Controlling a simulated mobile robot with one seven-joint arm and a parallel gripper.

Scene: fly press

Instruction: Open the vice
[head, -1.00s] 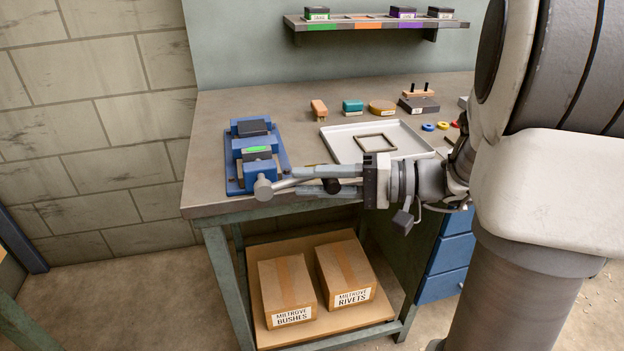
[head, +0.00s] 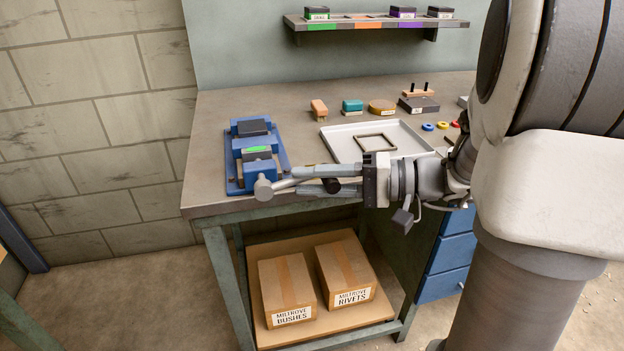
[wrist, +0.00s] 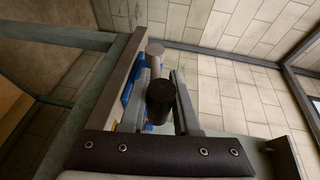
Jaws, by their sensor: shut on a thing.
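The blue vice (head: 236,176) is fixed at the left front corner of the bench. A dark block with a bright green top (head: 257,150) sits between its jaws. The vice handle has a grey round hub (head: 264,187) at the front and a black knob (head: 331,186); the knob also shows in the wrist view (wrist: 160,92). My gripper (head: 298,181) reaches in from the right, over the bench's front edge, and is shut on the handle. In the wrist view its fingers (wrist: 161,78) lie on both sides of the knob. The exact contact is partly hidden.
A white tray (head: 408,143) holding a dark square frame lies right of the vice. Several small blocks stand behind it. A shelf (head: 380,24) hangs on the wall. Two cardboard boxes (head: 288,288) (head: 345,274) sit on the lower shelf. Open floor lies left of the bench.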

